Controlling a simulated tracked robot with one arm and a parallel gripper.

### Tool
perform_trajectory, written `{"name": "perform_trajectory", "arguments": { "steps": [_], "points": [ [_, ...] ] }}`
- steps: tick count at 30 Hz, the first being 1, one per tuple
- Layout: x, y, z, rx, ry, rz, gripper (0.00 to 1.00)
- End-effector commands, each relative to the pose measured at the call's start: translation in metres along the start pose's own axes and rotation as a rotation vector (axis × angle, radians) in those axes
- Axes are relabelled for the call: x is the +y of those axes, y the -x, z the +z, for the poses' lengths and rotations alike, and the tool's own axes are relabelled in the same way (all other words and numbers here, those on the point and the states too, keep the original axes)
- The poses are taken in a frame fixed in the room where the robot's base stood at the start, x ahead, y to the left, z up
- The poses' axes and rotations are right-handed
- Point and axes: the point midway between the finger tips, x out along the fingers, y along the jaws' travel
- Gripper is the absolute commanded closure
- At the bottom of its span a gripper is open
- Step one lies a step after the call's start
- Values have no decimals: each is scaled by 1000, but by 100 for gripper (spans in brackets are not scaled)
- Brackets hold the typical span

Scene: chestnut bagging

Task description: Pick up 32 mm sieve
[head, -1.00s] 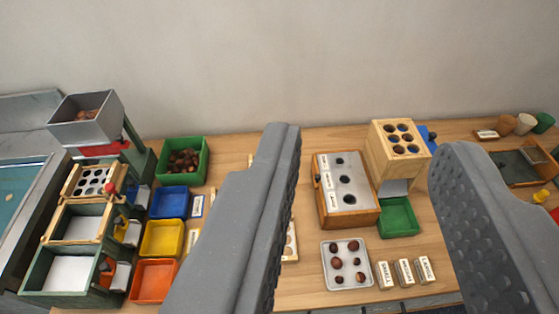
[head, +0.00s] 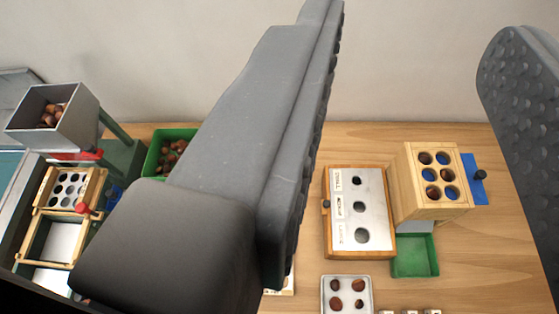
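My gripper (head: 420,35) is open and empty, its two grey fingers wide apart above the table with wall and table showing between them. A wooden-framed sieve plate with round holes (head: 70,188) sits in the upper slot of the green stand at the left. A wooden frame with a pale surface (head: 62,238) is below it. No size mark is readable on either, so I cannot tell which is the 32 mm sieve. A pale, wood-edged piece (head: 283,283) is mostly hidden behind the left finger.
A metal hopper of chestnuts (head: 55,113) tops the stand. A green bin of chestnuts (head: 167,150) is partly covered by the left finger. A three-hole gauge board (head: 385,235), a wooden block with holes (head: 402,185), a green tray (head: 414,268) and a white chestnut tray (head: 325,290) stand at right.

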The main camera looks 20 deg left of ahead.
Motion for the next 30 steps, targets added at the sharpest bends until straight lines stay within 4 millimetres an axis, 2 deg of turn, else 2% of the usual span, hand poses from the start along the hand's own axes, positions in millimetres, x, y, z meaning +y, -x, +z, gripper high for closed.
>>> {"name": "perform_trajectory", "arguments": {
  "steps": [9,11,14,17,21,23,26,30],
  "points": [
    [-1,-3,2,-5,0,-2,62],
    [-3,-10,6,-19,0,-6,62],
    [-10,-34,23,-66,1,-21,62],
    [-22,-70,50,-138,5,-42,62],
    [-47,-125,101,-266,13,-75,62],
    [-57,-146,122,-316,18,-87,62],
    [-75,-180,160,-399,28,-106,62],
    [-102,-221,221,-524,49,-130,62]
  ]
}}
